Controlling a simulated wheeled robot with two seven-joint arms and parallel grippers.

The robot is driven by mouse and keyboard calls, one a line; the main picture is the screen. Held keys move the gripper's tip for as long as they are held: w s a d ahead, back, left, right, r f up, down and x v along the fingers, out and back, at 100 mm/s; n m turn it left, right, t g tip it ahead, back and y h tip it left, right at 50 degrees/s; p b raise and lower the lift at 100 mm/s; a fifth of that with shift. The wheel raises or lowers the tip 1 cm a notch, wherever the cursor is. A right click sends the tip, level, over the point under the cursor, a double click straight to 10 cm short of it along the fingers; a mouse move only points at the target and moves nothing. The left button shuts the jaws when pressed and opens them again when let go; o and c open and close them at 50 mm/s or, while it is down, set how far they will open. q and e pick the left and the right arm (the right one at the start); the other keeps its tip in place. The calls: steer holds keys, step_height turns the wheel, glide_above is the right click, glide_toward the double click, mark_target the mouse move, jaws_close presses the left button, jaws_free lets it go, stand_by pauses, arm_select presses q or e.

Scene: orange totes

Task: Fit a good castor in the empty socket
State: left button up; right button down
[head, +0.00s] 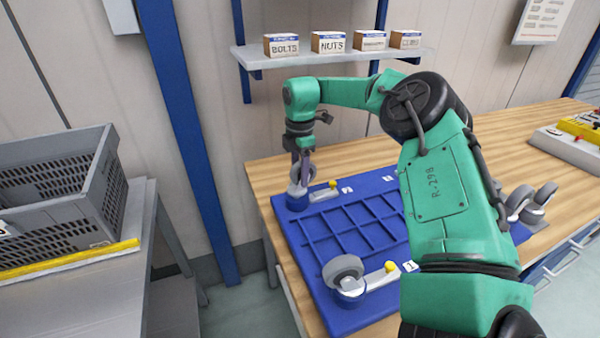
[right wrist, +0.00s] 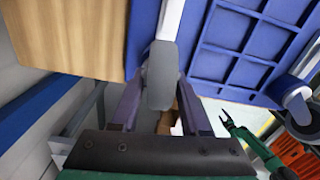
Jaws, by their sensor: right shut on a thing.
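My right gripper (head: 303,172) is over the far left corner of the blue board (head: 325,312). It is shut on a castor, whose grey wheel (right wrist: 160,76) sits between the fingers in the right wrist view. In the head view this castor's pale lower part (head: 297,189) is at the blue socket (head: 297,203); whether it is fully seated I cannot tell. Another castor (head: 345,268) stands in the near left socket (head: 350,297). My arm hides the board's right part. My left gripper (right wrist: 232,122) looks open and empty in the right wrist view.
White levers with yellow knobs lie beside the far (head: 325,191) and near (head: 382,273) sockets. Loose castors (head: 530,203) lie on the wooden bench (head: 555,225) at right. A grey crate (head: 55,190) stands at left. A shelf (head: 335,57) with small boxes hangs behind.

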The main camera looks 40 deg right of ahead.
steer(key=shift+f, duration=0.35)
steer(key=shift+f+b, duration=0.3)
steer(key=shift+b, duration=0.2)
steer(key=shift+c, duration=1.6)
jaws_free()
steer(key=shift+r, duration=0.1)
step_height(320, 180, up, 6)
steer(key=shift+b, duration=0.45)
step_height(320, 180, up, 9)
steer(key=p, duration=0.1)
steer(key=shift+f, duration=0.2)
